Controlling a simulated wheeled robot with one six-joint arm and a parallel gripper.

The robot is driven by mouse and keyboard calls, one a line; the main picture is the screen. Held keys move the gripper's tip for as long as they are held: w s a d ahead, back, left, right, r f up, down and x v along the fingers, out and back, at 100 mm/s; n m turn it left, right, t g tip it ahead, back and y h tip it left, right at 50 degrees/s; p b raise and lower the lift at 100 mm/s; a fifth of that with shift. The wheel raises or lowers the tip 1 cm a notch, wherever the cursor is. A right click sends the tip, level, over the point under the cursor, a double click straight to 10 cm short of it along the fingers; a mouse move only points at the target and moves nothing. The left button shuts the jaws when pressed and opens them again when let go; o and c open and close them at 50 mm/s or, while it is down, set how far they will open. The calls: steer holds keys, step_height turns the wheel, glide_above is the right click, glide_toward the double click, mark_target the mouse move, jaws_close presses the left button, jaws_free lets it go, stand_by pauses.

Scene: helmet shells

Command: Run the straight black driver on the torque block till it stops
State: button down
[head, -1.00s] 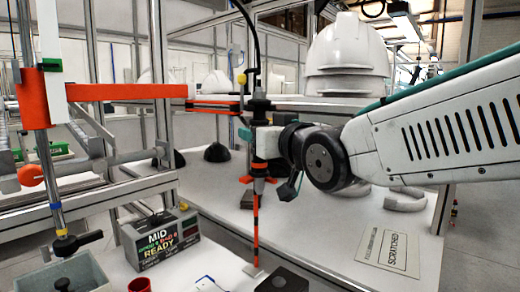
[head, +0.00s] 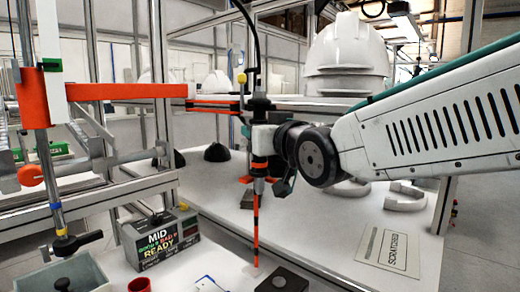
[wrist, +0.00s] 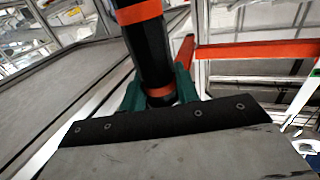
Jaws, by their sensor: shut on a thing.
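The straight black driver (head: 259,165) has orange bands and hangs upright below a dark cable. Its long orange and black striped lower shaft points down, its tip just left of a small black block (head: 282,281) with a round spot on top. I take this block for the torque block; the tip looks apart from it, but depth is hard to judge. My gripper (head: 262,140) is shut on the driver's body. In the wrist view the teal fingers of my gripper (wrist: 158,92) stand on both sides of the driver (wrist: 150,50); its tip is hidden there.
A display box (head: 160,240) reading MID and READY stands left of the shaft. A grey bin (head: 92,270) and a red cup (head: 139,285) are at the lower left. An orange beam (head: 125,91) crosses the left. White helmet shells (head: 347,50) stack behind; a SCRATCHED sign (head: 388,250) lies right.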

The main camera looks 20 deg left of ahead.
steer(key=v, duration=1)
steer(key=shift+s+a, duration=0.35)
steer(key=shift+s, duration=0.05)
steer(key=shift+f, duration=2.7)
steer(key=shift+f, duration=3.3)
